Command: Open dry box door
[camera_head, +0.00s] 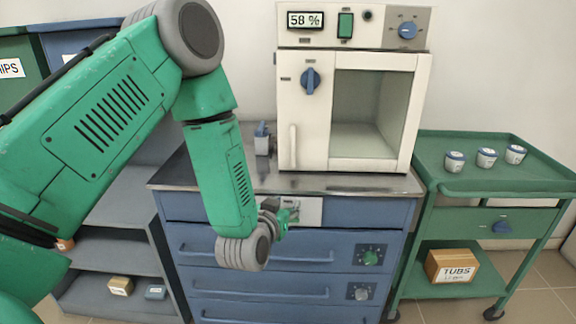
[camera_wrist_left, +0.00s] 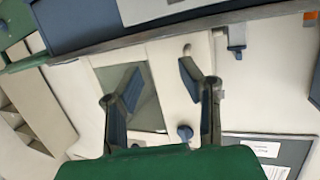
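The white dry box (camera_head: 308,120) stands on the steel-topped blue bench, with a glass window (camera_head: 372,110) in its front. Its door looks shut. A white vertical handle (camera_head: 293,147) is low at the door's left side, below a blue knob (camera_head: 310,81). My left gripper (camera_head: 288,213) is in front of the bench's upper drawer, lower than the handle and apart from it. In the left wrist view, the two fingers (camera_wrist_left: 160,73) are spread and empty, with the dry box front, its window (camera_wrist_left: 130,92) and blue knob (camera_wrist_left: 185,132) beyond. My right gripper is not in view.
The bench (camera_head: 250,290) has drawers with bar handles below the box. A green cart (camera_head: 500,185) with three small tubs stands close on the right. A small grey-blue item (camera_head: 262,140) sits left of the box. Shelves (camera_head: 110,245) are at the left.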

